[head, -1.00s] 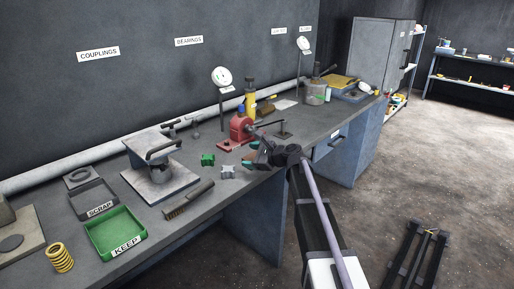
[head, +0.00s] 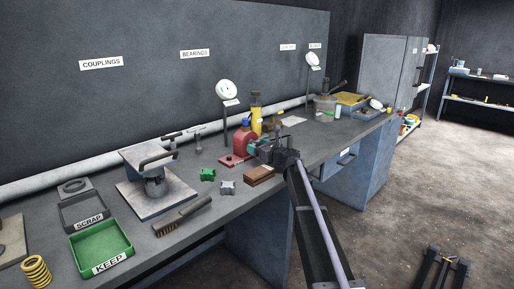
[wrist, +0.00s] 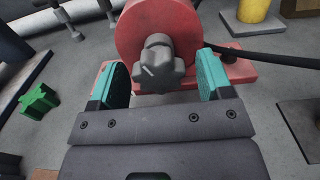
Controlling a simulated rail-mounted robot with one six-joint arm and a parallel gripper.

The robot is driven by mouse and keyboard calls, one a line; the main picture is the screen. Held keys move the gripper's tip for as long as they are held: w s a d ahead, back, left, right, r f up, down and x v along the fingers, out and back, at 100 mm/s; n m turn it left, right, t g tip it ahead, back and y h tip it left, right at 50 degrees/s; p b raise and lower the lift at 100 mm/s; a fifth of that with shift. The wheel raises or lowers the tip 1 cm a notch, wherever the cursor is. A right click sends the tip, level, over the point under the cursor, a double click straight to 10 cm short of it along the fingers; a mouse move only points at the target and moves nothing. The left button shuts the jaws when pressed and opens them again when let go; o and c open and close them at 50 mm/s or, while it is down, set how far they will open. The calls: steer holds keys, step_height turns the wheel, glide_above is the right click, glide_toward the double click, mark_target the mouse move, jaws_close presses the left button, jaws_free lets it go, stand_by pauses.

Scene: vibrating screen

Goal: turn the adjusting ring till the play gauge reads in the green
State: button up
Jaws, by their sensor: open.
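A red housing (head: 243,143) stands on the bench and also shows in the wrist view (wrist: 150,20). A grey lobed knob (wrist: 158,65) sticks out of its near face; it looks like the adjusting ring. My gripper (wrist: 162,72) has its teal fingers apart, one on each side of the knob, with visible gaps. In the head view my gripper (head: 257,146) is close in front of the housing and hides the knob. A round white dial (head: 226,88) on a post stands behind the housing, possibly the play gauge; its reading is too small to tell.
A second dial (head: 313,59) stands farther right.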

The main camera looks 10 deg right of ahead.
steer(key=shift+w+a, duration=0.25)
steer(key=shift+w, duration=0.05)
steer(key=c, duration=0.9)
steer(key=shift+o, duration=0.2)
steer(key=shift+n, duration=0.8)
steer(key=o, duration=0.9)
steer(key=shift+c, duration=0.2)
steer(key=v, duration=1.1)
